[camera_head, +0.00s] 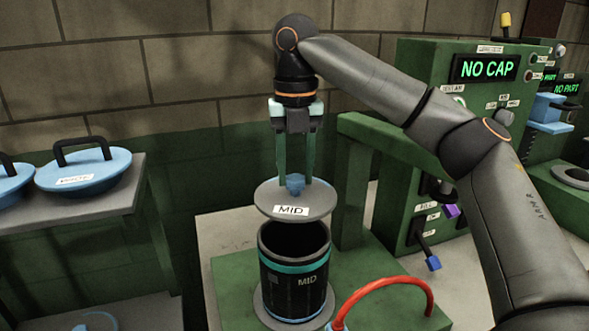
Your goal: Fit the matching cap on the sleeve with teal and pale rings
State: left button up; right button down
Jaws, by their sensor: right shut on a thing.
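The sleeve (292,275) is a black open-topped cylinder with a teal ring, thin pale lines and a "MID" label. It stands upright on a round grey plate on the green machine bed. My right gripper (295,180) points down and is shut on the blue knob of a grey disc-shaped cap (264,196), also labelled "MID". The cap hangs roughly level above the sleeve's mouth, with the open rim showing below it, so the two look apart. My left gripper is not in view.
A green machine (432,75) at right shows "NO CAP", with a blue-tipped lever low on its front. A red curved handle (385,284) rises at the front right of the sleeve. Blue lids with black handles (84,172) lie on a shelf at left.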

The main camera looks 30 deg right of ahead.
aim_at(294, 176)
jog(key=shift+w, duration=0.3)
jog(key=shift+s+f, duration=0.2)
jog(key=shift+f, duration=0.4)
jog(key=shift+w+f, duration=0.1)
jog(key=shift+f, duration=3.15)
jog(key=shift+c, duration=1.8)
grip_release()
notch_tip(294, 176, up, 12)
jog(key=shift+r, duration=0.2)
